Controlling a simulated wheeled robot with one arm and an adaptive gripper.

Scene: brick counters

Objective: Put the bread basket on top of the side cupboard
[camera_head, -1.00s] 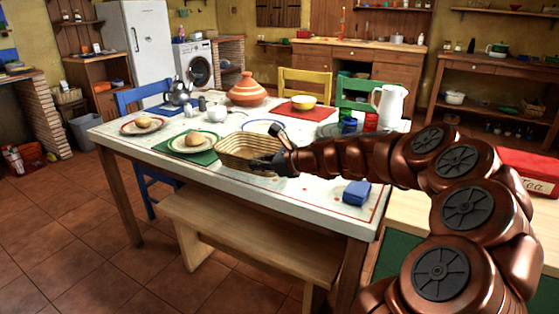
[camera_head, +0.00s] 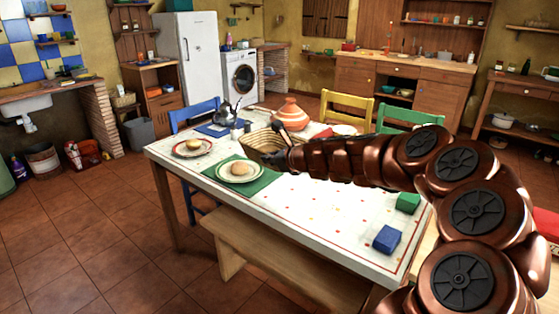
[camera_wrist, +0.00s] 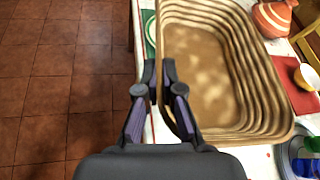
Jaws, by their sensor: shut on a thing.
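The bread basket (camera_head: 258,141) is a woven tan tray with sloping sides, and it looks raised above the dining table. My gripper (camera_head: 281,150) is shut on its rim. In the wrist view the two dark fingers (camera_wrist: 160,72) pinch one side wall of the basket (camera_wrist: 205,60), and its inside looks empty. A low wooden cupboard (camera_head: 163,104), probably the side cupboard, stands left of the fridge at the back left. It has an open shelf, and a few small items stand on its top.
The white dining table (camera_head: 325,215) holds two plates with bread, a tagine (camera_head: 291,115), a kettle, a blue box (camera_head: 387,239) and a green box (camera_head: 408,203). A bench (camera_head: 270,255) stands in front. Floor is open at left. A grey bin (camera_head: 139,133) stands by the cupboard.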

